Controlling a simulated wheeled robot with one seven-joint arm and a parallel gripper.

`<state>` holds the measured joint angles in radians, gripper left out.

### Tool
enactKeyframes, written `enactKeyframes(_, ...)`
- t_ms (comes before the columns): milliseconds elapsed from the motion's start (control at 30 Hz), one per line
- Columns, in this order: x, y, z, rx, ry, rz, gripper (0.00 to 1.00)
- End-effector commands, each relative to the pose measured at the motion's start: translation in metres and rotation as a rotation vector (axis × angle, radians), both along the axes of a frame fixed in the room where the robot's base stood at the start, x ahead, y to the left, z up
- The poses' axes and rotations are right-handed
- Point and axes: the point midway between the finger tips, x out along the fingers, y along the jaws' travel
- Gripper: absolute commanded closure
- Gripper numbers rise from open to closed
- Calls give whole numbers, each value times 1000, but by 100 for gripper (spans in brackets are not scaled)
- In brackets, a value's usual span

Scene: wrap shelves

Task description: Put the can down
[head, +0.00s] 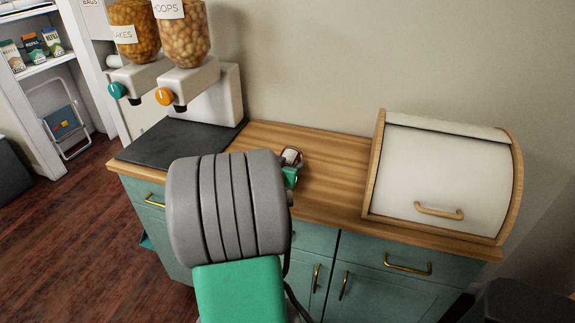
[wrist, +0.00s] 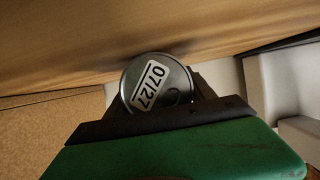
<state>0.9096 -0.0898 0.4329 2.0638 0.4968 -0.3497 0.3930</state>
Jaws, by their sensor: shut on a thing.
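The can (head: 291,156) shows in the head view as a small part with a white and dark red side, just beyond my arm over the wooden counter. In the wrist view its round metal end (wrist: 158,84) carries a white label reading 07/27. My gripper (wrist: 160,112) is shut on the can, with dark fingers on both sides of it. In the head view only a green bit of my gripper (head: 290,177) shows; my grey arm hides the rest. I cannot tell whether the can touches the counter (head: 335,180).
A white bread box (head: 445,170) with wooden sides stands on the right of the counter. Two cereal dispensers (head: 180,85) stand at the back left by a dark mat (head: 180,142). Bare wood lies between mat and bread box. Green cabinets (head: 385,290) are below.

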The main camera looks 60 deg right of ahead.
Motion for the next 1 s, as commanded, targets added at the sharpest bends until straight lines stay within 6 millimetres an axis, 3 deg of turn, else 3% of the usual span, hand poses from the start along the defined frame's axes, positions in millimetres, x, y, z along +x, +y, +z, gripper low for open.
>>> enactKeyframes(267, 0, 0, 0, 0, 0, 0, 16)
enactKeyframes(600, 0, 2, 6, 0, 0, 1, 15)
enactKeyframes(1000, -12, 88, 41, -2, -4, 5, 15)
